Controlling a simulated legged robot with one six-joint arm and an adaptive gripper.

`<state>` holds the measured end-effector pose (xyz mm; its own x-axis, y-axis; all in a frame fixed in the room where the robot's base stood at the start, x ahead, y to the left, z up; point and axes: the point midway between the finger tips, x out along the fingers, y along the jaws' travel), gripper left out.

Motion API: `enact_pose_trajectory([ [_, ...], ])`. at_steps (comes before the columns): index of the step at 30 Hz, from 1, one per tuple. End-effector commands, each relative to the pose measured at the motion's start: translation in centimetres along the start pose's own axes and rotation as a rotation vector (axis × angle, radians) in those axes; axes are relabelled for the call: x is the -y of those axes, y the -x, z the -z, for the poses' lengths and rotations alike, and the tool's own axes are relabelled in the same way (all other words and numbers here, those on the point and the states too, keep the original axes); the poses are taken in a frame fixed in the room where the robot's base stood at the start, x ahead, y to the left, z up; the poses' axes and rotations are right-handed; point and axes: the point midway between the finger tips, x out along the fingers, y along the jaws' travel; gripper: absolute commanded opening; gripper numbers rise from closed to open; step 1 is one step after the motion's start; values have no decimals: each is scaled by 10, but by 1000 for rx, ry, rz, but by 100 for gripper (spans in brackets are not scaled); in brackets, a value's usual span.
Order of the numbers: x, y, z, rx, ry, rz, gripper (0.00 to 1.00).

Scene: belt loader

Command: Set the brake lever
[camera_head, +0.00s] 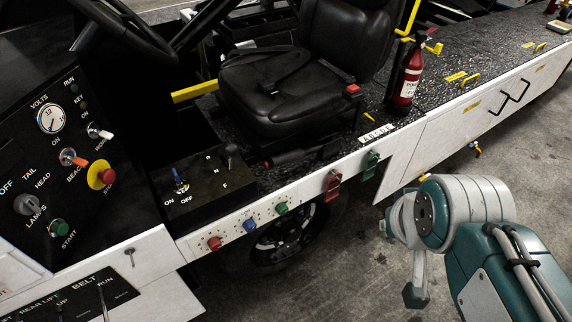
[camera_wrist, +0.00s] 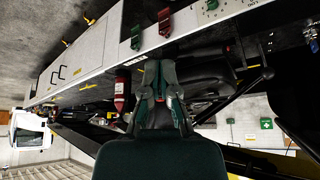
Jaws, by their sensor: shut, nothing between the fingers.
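No part in view is clearly labelled as the brake lever. A yellow bar (camera_head: 195,91) sticks out level to the left of the black seat (camera_head: 275,90); I cannot tell whether it is the brake lever. A short black lever (camera_head: 229,154) stands on the console by the letters R, N and F. My gripper (camera_wrist: 159,68) is shut and empty in the wrist view, pointing towards the loader's side. In the head view my arm is at the lower right, outside the white side panel, apart from the seat and console.
A red fire extinguisher (camera_head: 407,76) stands behind the seat. Red (camera_head: 333,186) and green (camera_head: 371,165) guarded switches sit on the side rail. A steering wheel (camera_head: 128,28) and dashboard (camera_head: 60,150) are at left. Bare floor (camera_head: 520,140) lies beside the loader.

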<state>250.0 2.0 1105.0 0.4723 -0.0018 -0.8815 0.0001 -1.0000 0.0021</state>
Motion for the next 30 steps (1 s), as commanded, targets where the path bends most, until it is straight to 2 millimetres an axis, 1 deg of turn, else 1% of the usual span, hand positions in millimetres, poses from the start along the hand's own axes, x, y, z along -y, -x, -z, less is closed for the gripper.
enact_pose_trajectory([
  [5, 2, -2, 0, 7, -12, 12, 0],
  [8, 15, -12, 3, 48, -77, 74, 0],
  [11, 39, -29, 8, 129, -216, 189, 0],
  [15, 79, -55, 21, 268, -484, 365, 0],
  [17, 94, -66, 28, 326, -606, 430, 0],
  [18, 104, -73, 34, 366, -693, 470, 0],
  [21, 124, -93, 49, 461, -911, 556, 0],
  [23, 134, -106, 59, 516, -1049, 599, 0],
  [26, 147, -131, 77, 601, -1286, 655, 0],
  [29, 154, -160, 93, 674, -1531, 692, 0],
  [30, 156, -173, 99, 700, -1634, 701, 0],
])
